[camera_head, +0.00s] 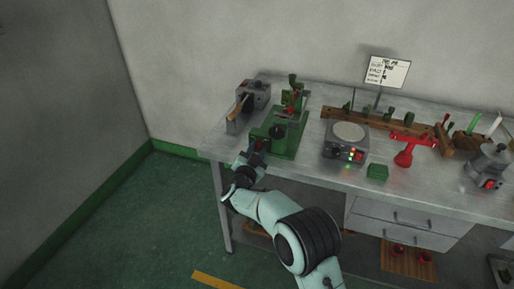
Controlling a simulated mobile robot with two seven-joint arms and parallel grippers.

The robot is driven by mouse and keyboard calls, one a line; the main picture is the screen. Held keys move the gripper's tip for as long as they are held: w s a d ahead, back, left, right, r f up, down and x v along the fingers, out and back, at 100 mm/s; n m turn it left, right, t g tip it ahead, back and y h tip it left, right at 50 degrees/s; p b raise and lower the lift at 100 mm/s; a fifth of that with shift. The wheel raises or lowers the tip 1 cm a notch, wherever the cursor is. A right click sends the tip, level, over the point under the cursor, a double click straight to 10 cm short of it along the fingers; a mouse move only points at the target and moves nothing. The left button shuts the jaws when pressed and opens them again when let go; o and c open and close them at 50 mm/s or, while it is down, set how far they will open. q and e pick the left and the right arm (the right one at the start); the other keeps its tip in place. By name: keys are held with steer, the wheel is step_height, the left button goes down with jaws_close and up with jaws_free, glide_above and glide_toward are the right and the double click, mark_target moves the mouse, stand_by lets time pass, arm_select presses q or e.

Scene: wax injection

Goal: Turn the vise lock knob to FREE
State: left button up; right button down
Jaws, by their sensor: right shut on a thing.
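The green vise (286,135) stands on the left part of the metal workbench, with a tall green upright and some red parts at its back. My right arm reaches up from the bottom of the head view. Its gripper (258,146) is at the vise's front left side, by a small red spot. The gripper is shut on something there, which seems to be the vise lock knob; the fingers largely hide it. I cannot read any FREE mark or the knob's angle. My left gripper is not in view.
A grey box-shaped device (254,92) stands left of the vise. Right of it are a scale-like unit (346,141) with lit buttons, a green block (377,172), a red tool (405,155) and a grey pot (488,163). A sign (386,71) stands behind. The floor at left is clear.

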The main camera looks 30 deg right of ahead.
arm_select(q)
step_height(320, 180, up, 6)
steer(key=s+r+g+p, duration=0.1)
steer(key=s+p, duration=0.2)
steer(key=p, duration=0.4)
arm_select(e)
steer(key=n, duration=0.5)
steer(key=shift+a+r+g, duration=0.1)
steer(key=shift+r+g, duration=0.1)
steer(key=shift+g, duration=0.1)
steer(key=n+p, duration=0.9)
steer(key=p, duration=0.1)
steer(key=shift+w+n+g, duration=0.1)
steer(key=shift+n+g, duration=0.2)
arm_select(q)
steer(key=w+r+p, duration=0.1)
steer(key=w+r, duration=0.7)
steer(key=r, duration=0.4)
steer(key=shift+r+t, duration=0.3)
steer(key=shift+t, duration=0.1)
arm_select(e)
steer(key=shift+f+n, duration=0.15)
steer(key=shift+n, duration=0.45)
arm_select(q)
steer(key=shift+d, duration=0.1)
arm_select(e)
steer(key=c, duration=0.8)
jaws_free()
